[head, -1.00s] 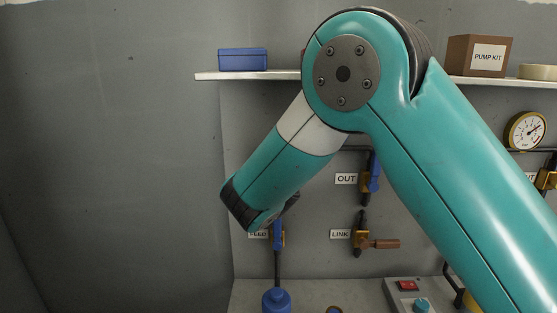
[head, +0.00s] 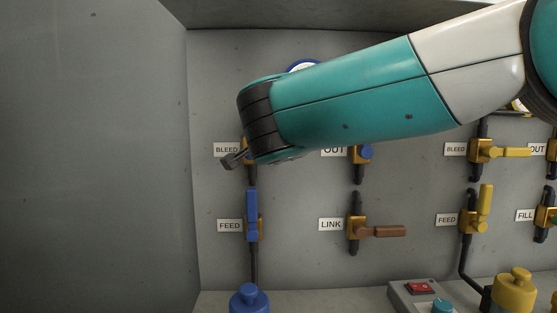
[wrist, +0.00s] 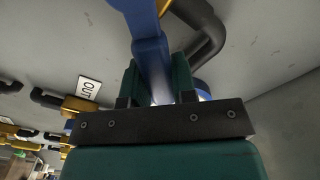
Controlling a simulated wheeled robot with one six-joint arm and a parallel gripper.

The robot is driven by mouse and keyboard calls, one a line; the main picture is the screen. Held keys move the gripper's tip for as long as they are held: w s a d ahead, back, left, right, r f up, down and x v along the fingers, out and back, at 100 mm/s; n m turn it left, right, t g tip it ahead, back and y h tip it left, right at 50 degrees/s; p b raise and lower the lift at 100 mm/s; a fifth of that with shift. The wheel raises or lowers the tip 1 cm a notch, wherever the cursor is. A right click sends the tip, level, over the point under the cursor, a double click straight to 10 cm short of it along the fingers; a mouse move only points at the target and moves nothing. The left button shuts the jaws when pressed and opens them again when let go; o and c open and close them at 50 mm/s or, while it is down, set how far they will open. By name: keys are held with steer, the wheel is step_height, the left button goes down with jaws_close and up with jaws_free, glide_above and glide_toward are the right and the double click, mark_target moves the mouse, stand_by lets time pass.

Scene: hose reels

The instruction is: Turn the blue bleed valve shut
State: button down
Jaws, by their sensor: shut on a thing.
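The blue bleed valve is mostly hidden behind my arm in the head view. Part of its brass body (head: 248,146) shows beside the left "BLEED" label (head: 227,150). In the wrist view a blue lever (wrist: 150,52) runs down between the two green jaws of my gripper (wrist: 156,88), which are shut on it. The lever's pivot end is at the top edge, by a brass piece and a dark pipe. In the head view a dark tip of my gripper (head: 232,160) shows just below the "BLEED" label. The lever's angle on the valve cannot be told there.
The blue feed lever (head: 252,215) stands upright directly below. The blue out valve (head: 366,152) and the brown link handle (head: 389,231) are to the right. Yellow valves (head: 515,152) are further right. A blue bottle-like fitting (head: 249,300) stands below. The left wall is bare.

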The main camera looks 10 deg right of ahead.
steer(key=shift+s+d+f+m+b, duration=0.1)
steer(key=shift+d+f+m+b, duration=0.3)
steer(key=shift+f+m+b, duration=1.6)
steer(key=shift+w+d+r+m+b, duration=0.25)
steer(key=shift+m+b, duration=0.8)
steer(key=shift+b, duration=2.4)
steer(key=shift+s+d+f+m+b, duration=0.4)
steer(key=shift+f+m+b, duration=0.9)
steer(key=shift+b, duration=1.45)
steer(key=shift+w+d+r+m, duration=0.1)
steer(key=shift+w+r+m, duration=0.05)
steer(key=shift+r+m, duration=0.15)
steer(key=c, duration=0.9)
jaws_free()
steer(key=s, duration=0.5)
steer(key=s+a, duration=0.1)
steer(key=s, duration=1.1)
steer(key=shift+s+a, duration=0.15)
steer(key=shift+s, duration=0.05)
